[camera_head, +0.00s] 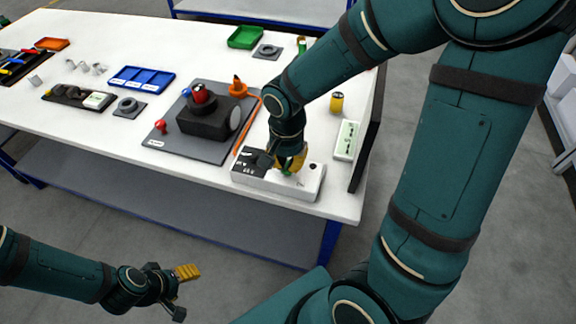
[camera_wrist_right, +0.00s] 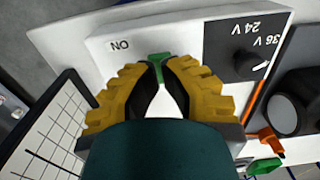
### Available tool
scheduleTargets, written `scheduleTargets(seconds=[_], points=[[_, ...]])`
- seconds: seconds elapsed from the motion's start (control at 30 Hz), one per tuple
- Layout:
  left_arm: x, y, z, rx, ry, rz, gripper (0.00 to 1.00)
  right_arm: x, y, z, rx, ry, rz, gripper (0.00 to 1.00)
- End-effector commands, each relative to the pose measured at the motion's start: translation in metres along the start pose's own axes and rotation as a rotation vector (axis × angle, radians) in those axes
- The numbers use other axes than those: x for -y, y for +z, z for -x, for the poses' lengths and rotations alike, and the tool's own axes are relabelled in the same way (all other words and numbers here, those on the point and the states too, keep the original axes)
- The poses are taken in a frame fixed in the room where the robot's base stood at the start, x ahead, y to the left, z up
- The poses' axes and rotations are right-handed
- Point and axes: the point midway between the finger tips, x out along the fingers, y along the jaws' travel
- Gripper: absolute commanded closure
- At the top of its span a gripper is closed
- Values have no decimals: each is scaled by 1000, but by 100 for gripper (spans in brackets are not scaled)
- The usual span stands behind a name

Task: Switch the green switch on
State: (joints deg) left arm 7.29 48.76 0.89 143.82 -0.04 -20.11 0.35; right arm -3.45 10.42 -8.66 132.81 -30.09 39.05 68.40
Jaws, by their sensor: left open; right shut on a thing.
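The white switch box (camera_head: 303,188) lies at the front right of the table. In the right wrist view, the box (camera_wrist_right: 178,36) has an "ON" label and a black panel with a knob marked 24 V and 36 V. The green switch (camera_wrist_right: 157,62) is between the tips of my right gripper (camera_wrist_right: 159,76), which is shut on it. My right gripper (camera_head: 290,167) comes down onto the box in the head view. My left gripper (camera_head: 175,287) is open and empty, off the table at the lower left. The fingers partly hide the switch.
A grey board (camera_head: 163,147) with a black block and a red knob is left of the box. A white panel with green marks (camera_head: 347,141) and a yellow cylinder (camera_head: 337,102) stand behind it on the right. Blue (camera_head: 141,79) and green (camera_head: 244,37) trays lie farther back.

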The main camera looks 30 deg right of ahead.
Motion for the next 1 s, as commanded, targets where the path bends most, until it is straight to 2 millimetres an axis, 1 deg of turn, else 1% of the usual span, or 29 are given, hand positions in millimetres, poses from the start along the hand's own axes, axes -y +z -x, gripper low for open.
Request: scheduleTargets(seconds=[1.0], points=[[5, 1, -12, 0, 0, 0, 42, 0, 0, -14, 0, 0, 0, 100]])
